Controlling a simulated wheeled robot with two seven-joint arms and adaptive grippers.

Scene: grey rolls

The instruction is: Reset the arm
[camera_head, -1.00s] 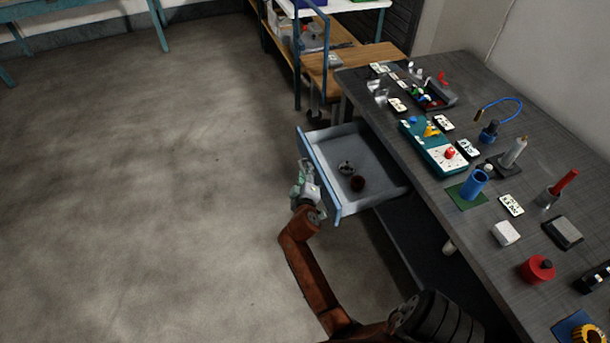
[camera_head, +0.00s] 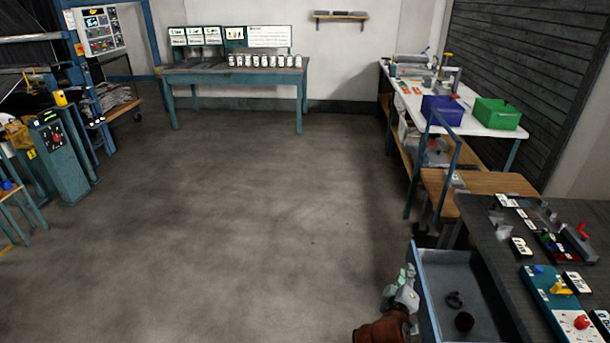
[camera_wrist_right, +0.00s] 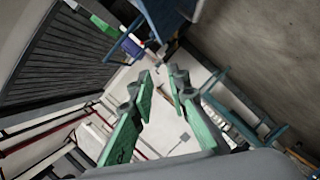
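My right gripper (camera_head: 405,288) is at the bottom of the head view, at the end of my orange-brown arm. It is just left of the open drawer's front panel, close to it; I cannot tell whether they touch. In the right wrist view the gripper (camera_wrist_right: 170,128) has its two green-padded fingers apart, with nothing between them. My left gripper is not in view.
A dark workbench (camera_head: 485,225) with small parts and cards stands right of the drawer. A white table (camera_head: 415,105) carries a blue bin (camera_head: 442,112) and a green bin (camera_head: 497,114). A teal table (camera_head: 235,77) stands at the back. The floor (camera_head: 270,220) left of the gripper is clear.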

